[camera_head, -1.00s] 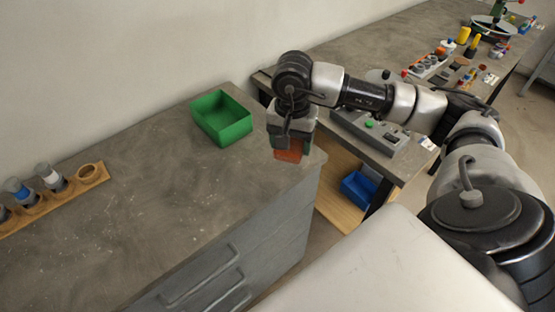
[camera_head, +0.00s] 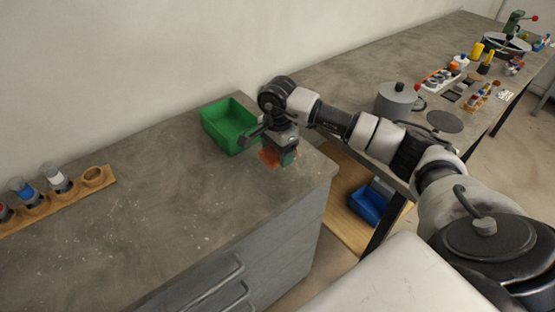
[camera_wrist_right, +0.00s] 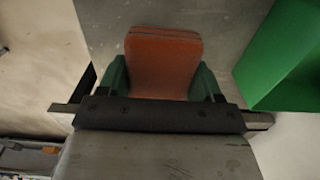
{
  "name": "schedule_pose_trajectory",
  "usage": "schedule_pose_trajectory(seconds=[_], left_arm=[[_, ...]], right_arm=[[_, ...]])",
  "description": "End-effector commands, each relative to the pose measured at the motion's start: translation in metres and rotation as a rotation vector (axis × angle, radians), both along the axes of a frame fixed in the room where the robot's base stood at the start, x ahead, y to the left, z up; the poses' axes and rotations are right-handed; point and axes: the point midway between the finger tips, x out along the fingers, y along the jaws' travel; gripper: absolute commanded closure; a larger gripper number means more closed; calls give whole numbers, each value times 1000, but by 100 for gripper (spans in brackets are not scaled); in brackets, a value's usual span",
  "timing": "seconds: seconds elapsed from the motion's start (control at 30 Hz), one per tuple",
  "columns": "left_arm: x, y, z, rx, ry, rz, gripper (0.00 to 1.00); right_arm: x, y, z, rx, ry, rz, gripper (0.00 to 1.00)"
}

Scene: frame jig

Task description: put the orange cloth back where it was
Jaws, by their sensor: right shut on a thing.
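The orange cloth (camera_head: 268,157) is held in my right gripper (camera_head: 279,158), over the near right end of the grey counter, just right of the green bin. In the right wrist view the cloth (camera_wrist_right: 163,62) is a flat, folded-looking piece with rounded corners. It sticks out between the two green-padded fingers (camera_wrist_right: 163,82), which are shut on it. The head view does not clearly show whether the cloth touches the counter. My left gripper is in neither view.
An open green bin (camera_head: 206,121) stands on the counter (camera_head: 180,190) close to the gripper. A wooden rack (camera_head: 72,193) with several bottles lies at left. Another bench (camera_head: 345,75) behind my arm carries a grey pot (camera_head: 397,101) and small items. A blue bin (camera_head: 368,206) sits below it.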

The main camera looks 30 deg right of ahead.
Motion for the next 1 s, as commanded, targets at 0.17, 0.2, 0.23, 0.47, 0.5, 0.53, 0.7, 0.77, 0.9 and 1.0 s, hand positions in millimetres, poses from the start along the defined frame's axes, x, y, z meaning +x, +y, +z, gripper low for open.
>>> schedule_pose_trajectory(seconds=[0.17, 0.2, 0.23, 0.47, 0.5, 0.53, 0.7, 0.77, 0.9, 1.0], left_arm=[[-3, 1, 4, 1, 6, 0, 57], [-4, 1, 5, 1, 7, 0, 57], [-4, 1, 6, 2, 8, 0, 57], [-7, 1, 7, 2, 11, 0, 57], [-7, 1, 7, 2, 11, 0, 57], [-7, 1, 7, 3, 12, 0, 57], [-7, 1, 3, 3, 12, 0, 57], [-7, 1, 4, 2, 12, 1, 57], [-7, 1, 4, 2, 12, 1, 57], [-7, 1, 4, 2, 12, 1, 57]], right_arm=[[1, 1, -15, 1, 3, 1, 57], [0, 1, -21, 1, 4, 0, 57], [0, 1, -26, 1, 3, 0, 57], [1, 1, -41, 0, -2, 2, 57], [1, 1, -41, 0, -2, 2, 57], [1, 1, -41, 0, -2, 2, 57], [1, 1, -46, -1, -1, 2, 57], [1, 1, -44, 0, -1, 2, 29], [1, 1, -44, 0, -1, 1, 9], [1, 1, -44, 0, -1, 1, 9]])
